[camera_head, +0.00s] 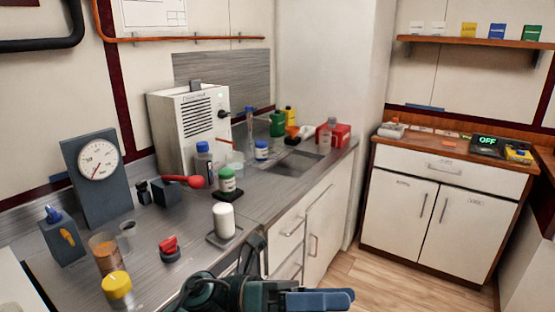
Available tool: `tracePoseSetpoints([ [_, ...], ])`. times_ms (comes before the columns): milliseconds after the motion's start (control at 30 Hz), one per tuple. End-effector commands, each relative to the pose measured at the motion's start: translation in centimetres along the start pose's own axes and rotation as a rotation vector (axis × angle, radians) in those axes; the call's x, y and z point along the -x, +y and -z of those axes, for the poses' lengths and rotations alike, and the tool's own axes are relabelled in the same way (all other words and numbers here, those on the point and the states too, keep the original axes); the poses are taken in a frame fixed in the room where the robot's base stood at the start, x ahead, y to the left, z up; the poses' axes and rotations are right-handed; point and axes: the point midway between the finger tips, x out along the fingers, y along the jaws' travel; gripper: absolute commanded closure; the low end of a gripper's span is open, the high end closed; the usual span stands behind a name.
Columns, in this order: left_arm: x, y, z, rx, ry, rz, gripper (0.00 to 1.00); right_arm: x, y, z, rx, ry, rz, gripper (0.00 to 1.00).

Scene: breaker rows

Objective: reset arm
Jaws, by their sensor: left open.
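My left gripper (318,298) is at the bottom middle of the head view, in front of the counter's front edge. It is open, and nothing shows between its fingers. Part of it is cut off by the lower picture edge. Its dark arm covers part of the drawers below the counter. My right gripper is not in view.
The grey counter (190,265) holds a gauge panel (98,165), a white vented box (190,125), bottles, a red knob (168,248) and a yellow-lidded jar (118,288). A wooden-topped cabinet (450,160) stands at right. The floor (395,285) between is clear.

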Motion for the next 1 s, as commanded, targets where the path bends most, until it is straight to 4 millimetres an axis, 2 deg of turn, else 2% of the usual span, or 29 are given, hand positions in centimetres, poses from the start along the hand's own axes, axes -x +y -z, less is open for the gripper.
tracePoseSetpoints([
  [33, 0.8, 0.1, -0.7, 0.143, -0.176, 0.018, 0.25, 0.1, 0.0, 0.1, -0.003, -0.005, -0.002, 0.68],
  [133, 4.0, 1.4, -2.1, 0.427, -0.513, 0.041, 0.25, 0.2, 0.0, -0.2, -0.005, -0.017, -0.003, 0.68],
  [200, 7.2, 3.2, -2.0, 0.636, -0.744, 0.047, 0.25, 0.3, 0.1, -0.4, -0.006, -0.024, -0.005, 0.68],
  [267, 10.3, 4.9, -1.0, 0.817, -0.939, 0.048, 0.25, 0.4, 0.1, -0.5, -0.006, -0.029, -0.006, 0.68],
  [367, 15.7, 7.9, 2.9, 1.124, -1.259, 0.042, 0.25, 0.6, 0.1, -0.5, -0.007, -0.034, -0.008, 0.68],
  [400, 17.7, 8.8, 5.1, 1.241, -1.379, 0.038, 0.25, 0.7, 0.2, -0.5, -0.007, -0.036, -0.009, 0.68],
  [467, 20.2, 9.9, 8.7, 1.402, -1.542, 0.031, 0.25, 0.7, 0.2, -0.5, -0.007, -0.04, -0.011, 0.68],
  [500, 21.6, 10.3, 11.2, 1.497, -1.64, 0.024, 0.25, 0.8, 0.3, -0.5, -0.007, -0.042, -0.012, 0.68],
  [600, 24.0, 10.7, 16.9, 1.699, -1.845, 0.009, 0.25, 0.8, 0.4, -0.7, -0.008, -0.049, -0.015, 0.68],
  [733, 25.5, 10.2, 22.2, 1.868, -2.019, -0.007, 0.25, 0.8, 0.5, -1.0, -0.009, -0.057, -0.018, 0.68],
  [800, 25.9, 9.9, 23.8, 1.919, -2.071, -0.013, 0.25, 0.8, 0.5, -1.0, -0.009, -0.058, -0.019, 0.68],
  [867, 26.0, 9.8, 24.6, 1.943, -2.096, -0.016, 0.25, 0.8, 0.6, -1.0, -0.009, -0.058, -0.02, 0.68],
  [1000, 26.0, 9.8, 24.8, 1.951, -2.102, -0.016, 0.25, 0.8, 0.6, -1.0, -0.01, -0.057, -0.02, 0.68],
])
